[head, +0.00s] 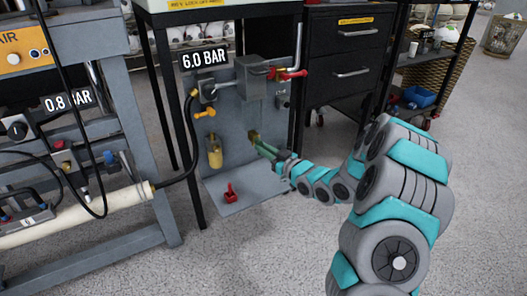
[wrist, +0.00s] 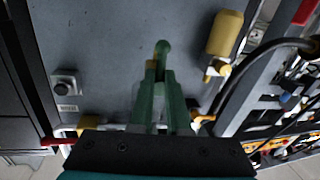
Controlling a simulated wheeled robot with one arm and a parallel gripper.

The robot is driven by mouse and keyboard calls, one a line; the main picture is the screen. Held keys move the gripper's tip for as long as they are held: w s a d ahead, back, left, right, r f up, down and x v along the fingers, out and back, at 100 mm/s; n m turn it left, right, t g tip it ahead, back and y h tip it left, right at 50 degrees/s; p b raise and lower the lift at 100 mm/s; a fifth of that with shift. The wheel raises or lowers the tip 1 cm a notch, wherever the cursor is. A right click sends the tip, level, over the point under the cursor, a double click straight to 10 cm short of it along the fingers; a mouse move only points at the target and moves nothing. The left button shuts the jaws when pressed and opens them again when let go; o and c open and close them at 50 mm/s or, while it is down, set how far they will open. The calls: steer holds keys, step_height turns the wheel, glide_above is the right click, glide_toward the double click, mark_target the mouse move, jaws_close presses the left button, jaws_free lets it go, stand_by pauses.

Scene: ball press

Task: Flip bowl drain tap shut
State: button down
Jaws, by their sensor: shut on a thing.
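The bowl drain tap, with a green lever (wrist: 163,48) and a brass body (wrist: 150,72), is on the grey panel in the wrist view. In the head view its brass (head: 253,136) shows right of the panel's middle. My gripper (head: 261,147) has green fingers and is shut on the tap's lever; it shows in the wrist view (wrist: 157,85). The fingers hide part of the tap, and the lever's exact angle is hard to tell. A yellow bowl (head: 214,157) hangs to the left on the panel; it also shows in the wrist view (wrist: 226,32).
An orange lever (head: 205,113) sits above the bowl. A red lever (head: 231,194) stands on the base plate (head: 258,196). A red-handled valve (head: 291,75) is at the upper right. A black hose (head: 184,165) runs to the left bench. Dark drawers (head: 343,55) stand behind. Floor in front is clear.

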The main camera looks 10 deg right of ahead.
steer(key=shift+w+d+r+n+g+h+b, duration=0.25)
steer(key=shift+n+h+b, duration=0.4)
steer(key=shift+n+b, duration=1.5)
steer(key=shift+s+d+r+n+t+h+b, duration=0.15)
steer(key=shift+r+n+h+b, duration=0.35)
steer(key=shift+n+b, duration=1.55)
steer(key=shift+w+d+r+n+g+h+b, duration=0.15)
steer(key=shift+n+h+b, duration=0.8)
steer(key=shift+n, duration=2.15)
steer(key=shift+s+a, duration=0.1)
steer(key=shift+a, duration=0.05)
steer(key=c, duration=0.9)
jaws_free()
